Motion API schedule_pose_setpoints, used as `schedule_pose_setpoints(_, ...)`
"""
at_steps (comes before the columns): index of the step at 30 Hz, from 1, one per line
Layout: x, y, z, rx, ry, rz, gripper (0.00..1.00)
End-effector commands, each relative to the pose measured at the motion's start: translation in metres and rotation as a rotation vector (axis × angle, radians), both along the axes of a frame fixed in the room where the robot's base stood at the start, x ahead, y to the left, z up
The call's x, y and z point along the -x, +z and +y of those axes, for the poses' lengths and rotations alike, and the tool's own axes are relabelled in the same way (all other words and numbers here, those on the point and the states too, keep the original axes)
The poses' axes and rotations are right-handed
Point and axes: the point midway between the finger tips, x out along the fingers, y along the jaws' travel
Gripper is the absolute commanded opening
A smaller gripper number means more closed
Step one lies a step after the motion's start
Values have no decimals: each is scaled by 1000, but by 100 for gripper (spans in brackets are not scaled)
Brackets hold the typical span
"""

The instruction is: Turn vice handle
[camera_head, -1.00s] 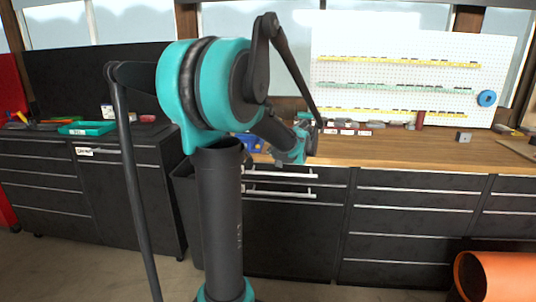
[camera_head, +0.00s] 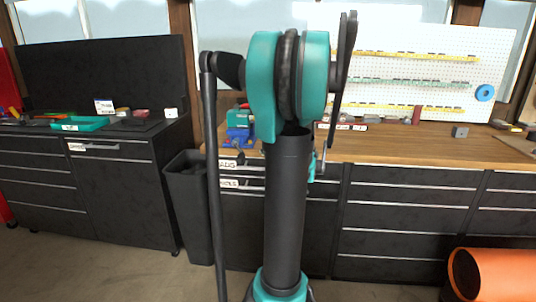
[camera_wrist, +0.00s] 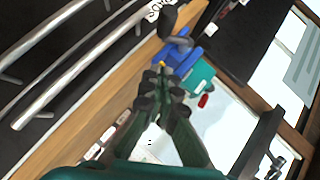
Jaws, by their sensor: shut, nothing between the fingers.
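A blue vice (camera_head: 239,136) stands at the left end of the wooden bench, near its front edge. In the wrist view the blue vice (camera_wrist: 178,58) lies just beyond my fingertips. A grey bar with a dark end, apparently its handle (camera_wrist: 180,42), shows at its near side. My gripper (camera_wrist: 160,82) is shut and empty, pointing toward the vice. Its tips overlap the vice's lower edge in the picture; I cannot tell whether they touch.
A teal block (camera_head: 241,116) is behind the blue part. The wooden bench top (camera_head: 420,148) runs right, with dark drawers below. A black bin (camera_head: 188,208) stands on the floor at left. An orange cylinder (camera_head: 500,274) lies at lower right. The pegboard (camera_head: 400,30) rises behind.

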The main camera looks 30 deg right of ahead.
Motion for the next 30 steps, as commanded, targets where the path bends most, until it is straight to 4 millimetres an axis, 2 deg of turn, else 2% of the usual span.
schedule_pose_setpoints(3, -22, -8, 3, 1, 3, 0, 0)
schedule_pose_setpoints(13, -76, -32, 11, 1, 3, 1, 0)
schedule_pose_setpoints(21, -89, -48, 33, 2, 2, 0, 0)
schedule_pose_setpoints(30, -90, -50, 36, 0, 0, 1, 0)
